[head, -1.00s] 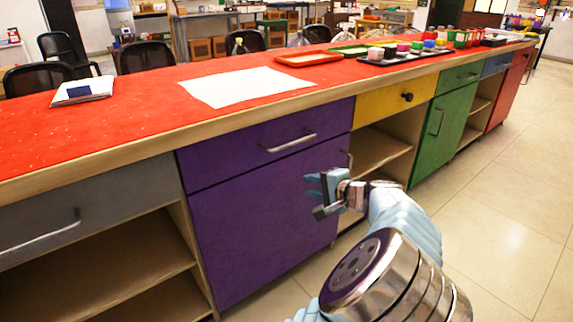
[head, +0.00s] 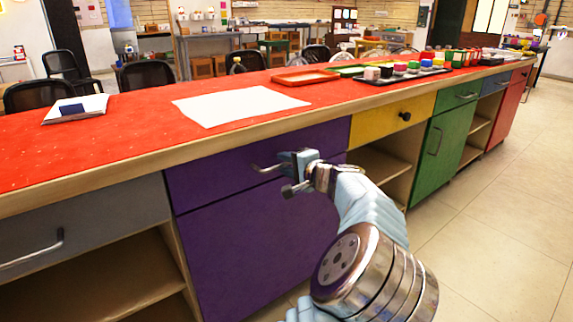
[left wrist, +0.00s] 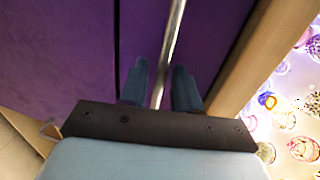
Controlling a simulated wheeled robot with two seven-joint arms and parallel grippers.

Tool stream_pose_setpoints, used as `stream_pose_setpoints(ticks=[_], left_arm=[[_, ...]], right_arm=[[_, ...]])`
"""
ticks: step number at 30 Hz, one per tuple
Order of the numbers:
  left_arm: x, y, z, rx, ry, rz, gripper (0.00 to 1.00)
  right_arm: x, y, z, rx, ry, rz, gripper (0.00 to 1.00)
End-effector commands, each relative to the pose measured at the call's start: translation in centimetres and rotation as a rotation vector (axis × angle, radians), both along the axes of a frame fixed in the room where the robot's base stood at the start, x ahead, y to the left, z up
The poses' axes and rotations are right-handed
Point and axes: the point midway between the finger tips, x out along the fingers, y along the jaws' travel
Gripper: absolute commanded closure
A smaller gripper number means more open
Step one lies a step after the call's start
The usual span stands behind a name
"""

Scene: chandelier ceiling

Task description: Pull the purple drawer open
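The purple drawer (head: 215,176) is shut, flush above a larger purple door (head: 265,245). Its metal bar handle (head: 262,169) is partly hidden behind my left gripper (head: 287,172), which is at the drawer front. In the left wrist view the handle (left wrist: 172,45) runs between the two dark fingers of the left gripper (left wrist: 160,85). The fingers are apart, one on each side of the bar, with gaps visible. My right gripper is not in view.
The red countertop (head: 100,145) overhangs just above the drawer and holds a white sheet (head: 235,104). A yellow drawer (head: 385,121) is to the right, over an open shelf. A grey drawer (head: 90,218) is to the left. Tiled floor (head: 480,250) is clear at the right.

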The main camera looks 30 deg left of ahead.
Motion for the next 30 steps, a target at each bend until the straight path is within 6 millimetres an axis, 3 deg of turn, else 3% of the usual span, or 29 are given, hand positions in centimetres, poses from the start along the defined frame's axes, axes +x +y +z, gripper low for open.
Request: stream_pose_setpoints(ticks=[9, 16, 30], left_arm=[[0.14, 0.34, -0.1, 0.0, 0.0, 0.0, 0.68], [0.13, 0.32, -0.1, -0.001, 0.0, 0.0, 1.0], [-0.09, -0.35, -0.13, -0.001, 0.0, -0.002, 1.0]], right_arm=[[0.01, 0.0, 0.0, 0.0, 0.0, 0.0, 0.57], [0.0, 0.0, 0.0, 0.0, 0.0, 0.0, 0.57], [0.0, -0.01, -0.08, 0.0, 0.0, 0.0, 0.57]])
